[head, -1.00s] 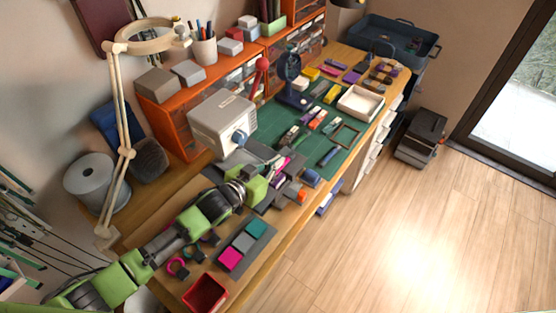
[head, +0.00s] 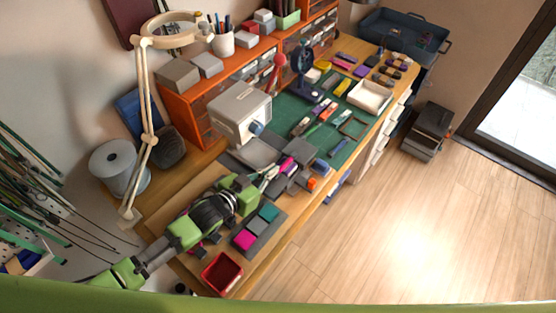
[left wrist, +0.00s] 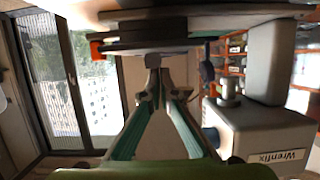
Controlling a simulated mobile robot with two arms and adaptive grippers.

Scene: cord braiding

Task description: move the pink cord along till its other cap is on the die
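A small pink piece (head: 287,163), which may be the pink cord or part of it, shows just beyond the tips of my left gripper (head: 269,174) in the head view. It lies by dark grey blocks (head: 298,180) in front of the grey machine; which of these is the die I cannot tell. The cord's caps are too small to make out. In the left wrist view my left gripper's fingers (left wrist: 157,90) run close together toward their tips, and no pink shows there. Whether they are closed on something is unclear. My right gripper is not in view.
The grey machine (head: 240,113) stands behind the gripper; it also shows in the left wrist view (left wrist: 262,135). A red bin (head: 222,274) and a colour-block tray (head: 258,228) are at the near end. A green mat (head: 345,150) with small parts lies beyond. A lamp (head: 148,140) stands left.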

